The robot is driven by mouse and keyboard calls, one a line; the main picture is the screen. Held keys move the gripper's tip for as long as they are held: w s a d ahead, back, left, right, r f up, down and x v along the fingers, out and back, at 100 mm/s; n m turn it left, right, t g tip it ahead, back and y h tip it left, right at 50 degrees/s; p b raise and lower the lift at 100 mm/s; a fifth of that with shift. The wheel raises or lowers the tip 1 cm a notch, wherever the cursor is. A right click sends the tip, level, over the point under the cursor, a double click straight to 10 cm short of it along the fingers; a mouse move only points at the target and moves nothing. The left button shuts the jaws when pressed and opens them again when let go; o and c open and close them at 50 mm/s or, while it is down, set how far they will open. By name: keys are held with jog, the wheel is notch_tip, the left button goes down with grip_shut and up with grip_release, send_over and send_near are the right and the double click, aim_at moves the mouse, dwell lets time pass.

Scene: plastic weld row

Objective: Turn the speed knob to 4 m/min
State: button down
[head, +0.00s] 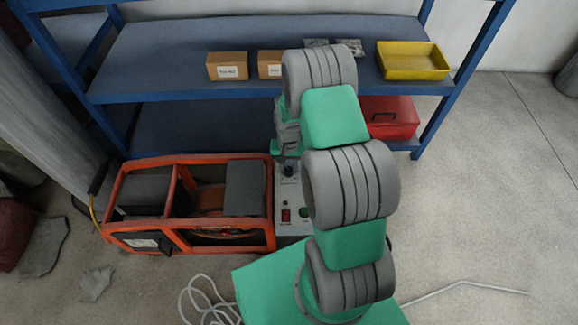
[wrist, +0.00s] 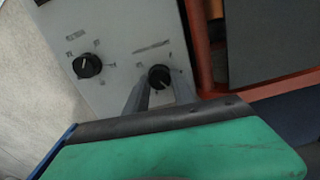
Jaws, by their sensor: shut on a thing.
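In the wrist view a light grey control panel (wrist: 112,30) carries two black knobs with white pointer marks. One knob (wrist: 159,77) sits between the tips of my gripper (wrist: 158,88), whose two grey fingers are shut on it. The other knob (wrist: 87,66) stands free to the left. Small printing surrounds both knobs, too blurred to read, so I cannot tell which is the speed knob or what value it points at. In the head view my arm hides most of the panel; a dark knob (head: 289,170) shows near my gripper.
An orange-framed machine (head: 190,205) stands left of the panel, close beside it. A red switch (head: 286,215) and a green button (head: 305,212) are on the panel's near part. Behind is a blue shelf (head: 180,55) with boxes, a yellow tray (head: 412,72) and a red toolbox (head: 390,118).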

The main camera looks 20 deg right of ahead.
aim_at(288, 169)
jog(key=n, duration=0.5)
jog(key=shift+a+n, duration=0.1)
jog(key=shift+n, duration=2.4)
jog(key=c, duration=1.1)
grip_release()
notch_tip(288, 169, up, 8)
jog(key=shift+f+p, duration=0.1)
jog(key=shift+p, duration=1.05)
